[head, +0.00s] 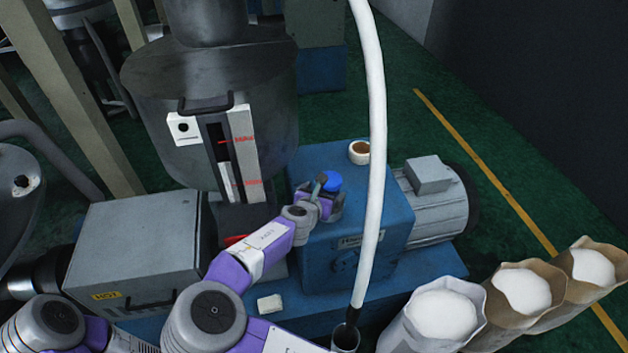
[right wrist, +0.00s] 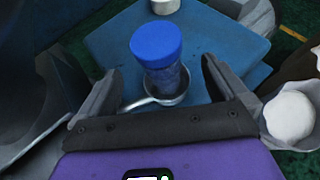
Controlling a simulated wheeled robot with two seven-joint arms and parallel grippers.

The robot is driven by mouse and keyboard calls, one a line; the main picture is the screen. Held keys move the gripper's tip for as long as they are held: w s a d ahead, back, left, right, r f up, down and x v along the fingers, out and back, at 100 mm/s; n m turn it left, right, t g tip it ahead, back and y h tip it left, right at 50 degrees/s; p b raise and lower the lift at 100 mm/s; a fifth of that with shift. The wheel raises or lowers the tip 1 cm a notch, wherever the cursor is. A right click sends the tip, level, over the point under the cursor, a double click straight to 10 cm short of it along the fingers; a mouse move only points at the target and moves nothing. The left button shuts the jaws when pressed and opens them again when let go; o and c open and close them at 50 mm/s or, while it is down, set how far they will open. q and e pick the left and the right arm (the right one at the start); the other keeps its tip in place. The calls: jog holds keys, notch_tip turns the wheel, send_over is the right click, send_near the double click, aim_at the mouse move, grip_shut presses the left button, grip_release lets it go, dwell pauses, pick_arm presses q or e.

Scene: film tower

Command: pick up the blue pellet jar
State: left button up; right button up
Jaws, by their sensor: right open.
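The blue pellet jar (head: 332,181) stands on top of the blue gearbox housing, its bright blue lid uppermost. In the right wrist view the jar (right wrist: 165,80) shows a darker, speckled blue body below the lid. A shiny metal ring or scoop-like piece (right wrist: 150,102) shows around its base; I cannot tell which. My right gripper (head: 322,203) is at the jar and hides its lower part in the head view. In the right wrist view the right gripper (right wrist: 161,72) is open, with one finger on each side of the jar and visible gaps between. My left gripper is out of view.
A white cup with brown contents (head: 359,147) stands behind the jar on the blue housing (head: 385,215). A white hose (head: 374,110) hangs just right of my right gripper. A grey hopper (head: 215,110) rises at left. Open sacks (head: 440,315) stand at lower right.

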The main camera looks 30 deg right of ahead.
aim_at(330, 182)
jog(key=shift+w+r, duration=0.15)
jog(key=shift+w, duration=0.35)
jog(key=shift+w+d+f, duration=0.2)
jog(key=shift+w+d, duration=0.05)
jog(key=shift+d, duration=0.25)
jog(key=shift+w+d+f, duration=0.15)
jog(key=shift+w+d, duration=0.05)
jog(key=shift+d, duration=0.25)
jog(key=x, duration=0.5)
jog(key=shift+b, duration=0.4)
jog(key=shift+a, duration=0.1)
jog(key=shift+c, duration=0.5)
jog(key=shift+r, duration=0.1)
jog(key=c, duration=1.5)
